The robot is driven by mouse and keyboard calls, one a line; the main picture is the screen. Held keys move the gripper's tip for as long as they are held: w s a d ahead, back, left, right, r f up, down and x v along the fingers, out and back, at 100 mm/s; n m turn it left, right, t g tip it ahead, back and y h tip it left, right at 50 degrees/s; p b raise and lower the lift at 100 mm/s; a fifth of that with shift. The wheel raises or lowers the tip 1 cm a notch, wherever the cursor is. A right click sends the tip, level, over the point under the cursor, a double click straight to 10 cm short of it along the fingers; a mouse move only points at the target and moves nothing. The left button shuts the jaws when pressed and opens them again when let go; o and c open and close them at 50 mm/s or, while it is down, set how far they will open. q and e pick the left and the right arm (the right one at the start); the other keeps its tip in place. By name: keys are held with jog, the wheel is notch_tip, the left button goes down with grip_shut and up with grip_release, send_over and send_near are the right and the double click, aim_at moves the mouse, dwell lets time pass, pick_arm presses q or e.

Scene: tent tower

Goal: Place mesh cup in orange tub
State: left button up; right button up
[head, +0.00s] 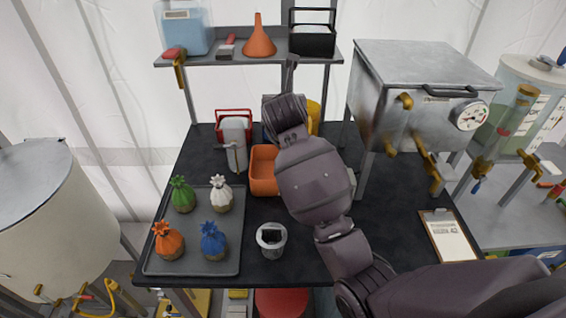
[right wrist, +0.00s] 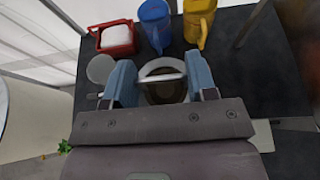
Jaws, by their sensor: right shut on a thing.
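My right gripper (right wrist: 162,82) is shut on a round cup with a pale rim and a dark inside, which looks like the mesh cup (right wrist: 165,94). A pale bar crosses its mouth between the two blue fingers. In the head view my right arm hides this gripper and the cup. The orange tub (head: 262,180) stands on the dark table, just left of my arm, which covers its right side. I cannot make out the tub in the right wrist view. My left gripper is not in view.
A grey cup (head: 271,240) stands near the table's front edge. A tray (head: 190,262) with several cloth-topped pots is at left. Behind are a red caddy (right wrist: 113,37), a blue jug (right wrist: 155,22) and a yellow jug (right wrist: 199,20). A metal box (head: 415,75) stands at right.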

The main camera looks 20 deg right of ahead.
notch_tip(320, 180, down, 18)
jog(key=shift+p, duration=0.35)
jog(key=shift+f, duration=0.1)
dwell(0.4)
jog(key=o, duration=1.2)
jog(key=v, duration=1.2)
jog(key=shift+r, duration=0.25)
